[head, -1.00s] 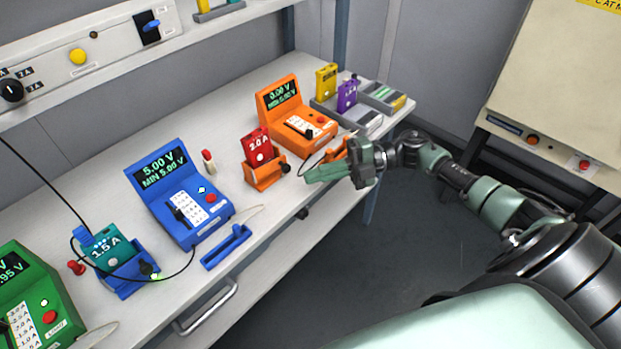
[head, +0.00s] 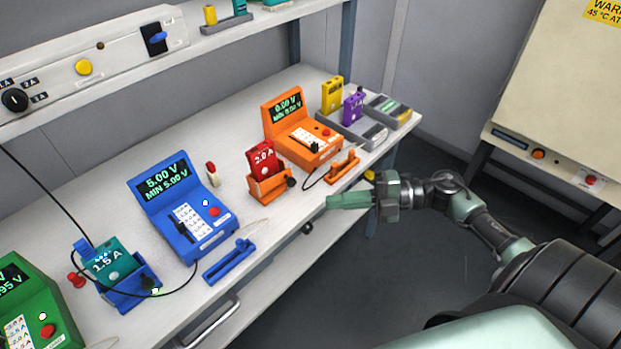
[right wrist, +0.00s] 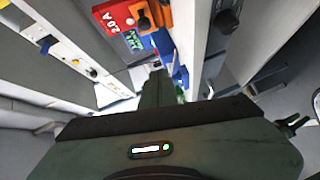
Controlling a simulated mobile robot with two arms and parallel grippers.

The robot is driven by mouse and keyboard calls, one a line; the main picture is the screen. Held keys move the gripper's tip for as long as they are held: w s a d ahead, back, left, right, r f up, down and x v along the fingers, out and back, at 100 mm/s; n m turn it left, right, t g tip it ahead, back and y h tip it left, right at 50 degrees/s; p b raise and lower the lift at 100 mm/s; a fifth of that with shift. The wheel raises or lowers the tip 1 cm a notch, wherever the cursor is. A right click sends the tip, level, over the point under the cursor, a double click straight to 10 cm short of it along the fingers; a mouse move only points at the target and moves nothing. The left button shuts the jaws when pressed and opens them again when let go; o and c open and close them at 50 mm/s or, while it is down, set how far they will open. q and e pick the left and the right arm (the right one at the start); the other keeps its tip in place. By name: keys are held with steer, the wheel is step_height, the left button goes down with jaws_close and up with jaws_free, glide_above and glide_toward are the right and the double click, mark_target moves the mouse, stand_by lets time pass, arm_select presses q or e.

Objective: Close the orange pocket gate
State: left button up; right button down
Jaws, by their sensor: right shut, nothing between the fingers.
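The orange pocket (head: 270,187) stands on the bench and holds an upright red cell marked 2.0 A (head: 262,160). A black knob (head: 291,183) is at its right side. I cannot tell for sure which part is its gate. A low orange piece with a raised bar (head: 343,168) lies to the right, near the bench's front edge. My right gripper (head: 328,203) is shut and empty, in front of the bench edge, apart from the pocket in the picture. In the right wrist view, the red cell (right wrist: 108,20) and the orange pocket (right wrist: 150,12) show beyond the fingers. My left gripper is out of view.
The orange tester (head: 300,135) stands behind the pocket. A blue tester (head: 185,205), a blue pocket with a teal cell (head: 110,258) and a low blue piece (head: 230,260) are to the left. Grey trays with yellow and purple cells (head: 352,107) stand at the right end.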

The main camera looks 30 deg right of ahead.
steer(key=s+d+r+m+t+h+p, duration=0.1)
steer(key=s+d+r+m+t+h, duration=0.1)
steer(key=s+t+h, duration=0.15)
steer(key=p, duration=0.2)
glide_toward(277, 184)
steer(key=shift+a+r+m, duration=0.15)
steer(key=shift+a+r, duration=0.1)
steer(key=shift+a, duration=0.35)
steer(key=shift+a+r+m, duration=0.15)
steer(key=shift+a+r, duration=0.1)
steer(key=shift+a, duration=0.4)
steer(key=shift+w+f, duration=0.25)
steer(key=shift+w, duration=0.35)
